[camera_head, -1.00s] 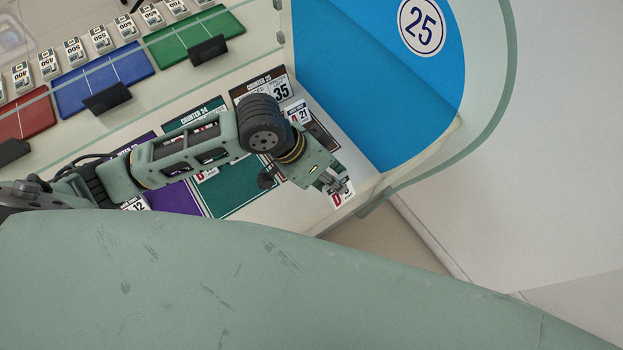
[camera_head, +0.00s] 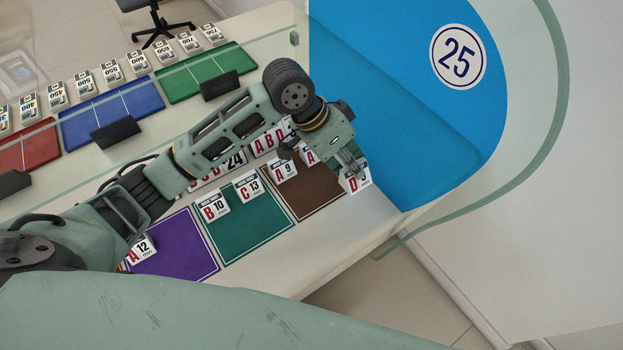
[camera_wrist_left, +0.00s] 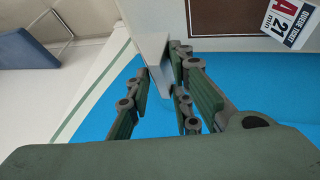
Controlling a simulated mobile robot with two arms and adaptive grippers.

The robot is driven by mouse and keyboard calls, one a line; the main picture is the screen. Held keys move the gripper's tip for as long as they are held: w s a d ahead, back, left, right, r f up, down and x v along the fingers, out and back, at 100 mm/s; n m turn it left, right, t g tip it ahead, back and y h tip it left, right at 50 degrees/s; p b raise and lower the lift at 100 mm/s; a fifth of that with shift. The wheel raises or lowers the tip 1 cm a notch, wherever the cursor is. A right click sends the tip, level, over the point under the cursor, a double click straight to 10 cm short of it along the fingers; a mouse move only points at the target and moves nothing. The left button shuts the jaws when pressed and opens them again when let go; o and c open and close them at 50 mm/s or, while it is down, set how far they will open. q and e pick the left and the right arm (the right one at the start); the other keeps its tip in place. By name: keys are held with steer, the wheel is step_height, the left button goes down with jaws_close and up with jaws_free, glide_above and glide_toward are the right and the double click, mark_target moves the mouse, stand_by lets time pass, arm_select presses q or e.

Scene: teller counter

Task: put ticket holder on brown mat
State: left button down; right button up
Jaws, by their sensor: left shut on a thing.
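A white ticket holder marked D 5 (camera_head: 353,181) shows at the tip of my left gripper (camera_head: 353,164) in the head view. In the left wrist view, a pale narrow piece of it (camera_wrist_left: 152,55) stands between the fingers, and they are shut on it. The brown mat (camera_head: 315,192) lies just left of the held holder in the head view; its edge also shows at the top of the wrist view (camera_wrist_left: 235,15). Whether the holder touches the counter, I cannot tell. My right gripper is not in view.
A holder marked A 9 (camera_head: 285,168) stands at the brown mat's left; another A holder (camera_head: 309,157) is partly hidden behind my gripper. Teal (camera_head: 250,225) and purple (camera_head: 175,245) mats lie further left. A blue panel (camera_head: 420,120) and glass edge (camera_head: 470,210) bound the right.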

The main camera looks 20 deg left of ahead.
arm_select(q)
steer(key=a+f, duration=0.1)
steer(key=a, duration=0.2)
steer(key=w+a+f, duration=0.1)
steer(key=a+f, duration=0.1)
steer(key=a, duration=0.1)
steer(key=a+f+p, duration=0.1)
steer(key=a+f, duration=0.1)
steer(key=a, duration=0.1)
steer(key=shift+w+f, duration=0.2)
steer(key=shift+w, duration=0.1)
step_height(320, 180, down, 4)
steer(key=shift+r+p, duration=0.25)
steer(key=shift+p, duration=0.25)
steer(key=shift+f, duration=0.3)
steer(key=c, duration=1.8)
jaws_free()
steer(key=shift+f, duration=0.15)
steer(key=shift+c, duration=0.2)
steer(key=shift+o, duration=1.4)
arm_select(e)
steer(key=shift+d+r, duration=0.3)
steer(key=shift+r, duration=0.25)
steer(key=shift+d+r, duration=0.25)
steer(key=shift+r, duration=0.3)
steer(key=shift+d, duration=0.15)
